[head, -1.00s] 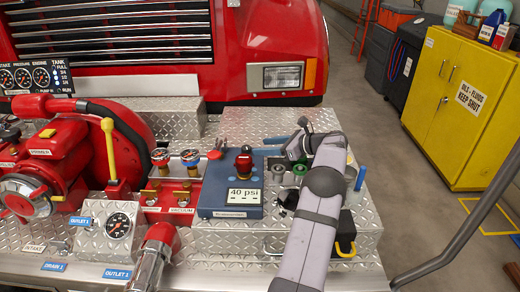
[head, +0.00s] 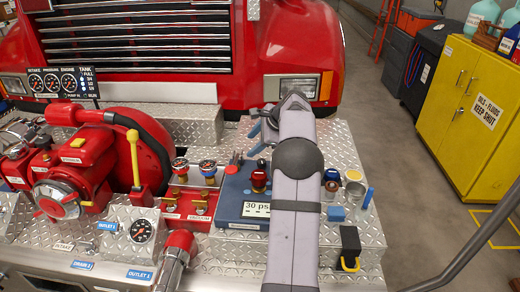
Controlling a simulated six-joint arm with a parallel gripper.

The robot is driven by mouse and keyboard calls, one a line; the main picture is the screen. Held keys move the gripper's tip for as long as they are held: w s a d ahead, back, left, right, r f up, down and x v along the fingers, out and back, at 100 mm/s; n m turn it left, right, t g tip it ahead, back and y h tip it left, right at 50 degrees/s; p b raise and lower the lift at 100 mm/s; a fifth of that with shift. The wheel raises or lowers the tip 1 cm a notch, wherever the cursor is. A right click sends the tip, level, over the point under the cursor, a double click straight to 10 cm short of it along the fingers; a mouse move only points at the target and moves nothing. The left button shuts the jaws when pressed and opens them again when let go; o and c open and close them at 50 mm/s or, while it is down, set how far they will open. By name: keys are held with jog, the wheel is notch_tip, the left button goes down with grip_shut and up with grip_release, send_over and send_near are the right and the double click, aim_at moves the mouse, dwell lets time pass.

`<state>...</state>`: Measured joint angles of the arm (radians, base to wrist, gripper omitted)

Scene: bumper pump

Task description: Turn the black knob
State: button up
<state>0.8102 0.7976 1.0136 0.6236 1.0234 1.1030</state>
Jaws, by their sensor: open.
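A blue box (head: 238,206) stands on the diamond-plate deck near the middle of the head view. Its small display reads 30 psi. A dark knob with red and orange parts (head: 259,180) stands upright on the box. My gripper (head: 254,122) is beyond the box, at the far end of my arm, near the truck's front. Its bluish fingers are apart, look empty and do not touch the knob.
A red pump with a yellow lever (head: 135,160) and gauges stands left of the box. Small cups, a blue peg (head: 367,198) and a black latch (head: 349,246) sit to the right of my arm. A yellow cabinet (head: 465,115) stands farther right.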

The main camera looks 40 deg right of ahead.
aim_at(261, 162)
notch_tip(261, 162, down, 7)
jog(key=n+g+h+b, duration=0.2)
jog(key=n+h, duration=0.2)
jog(key=n+g+h+b, duration=0.3)
jog(key=n+h, duration=0.2)
jog(key=shift+d+r, duration=0.1)
jog(key=shift+w+n+h, duration=0.4)
jog(key=shift+w+n, duration=0.1)
jog(key=shift+w, duration=0.1)
jog(key=shift+p+x, duration=1.55)
jog(key=shift+x, duration=2.05)
jog(key=shift+c, duration=0.3)
jog(key=c, duration=1)
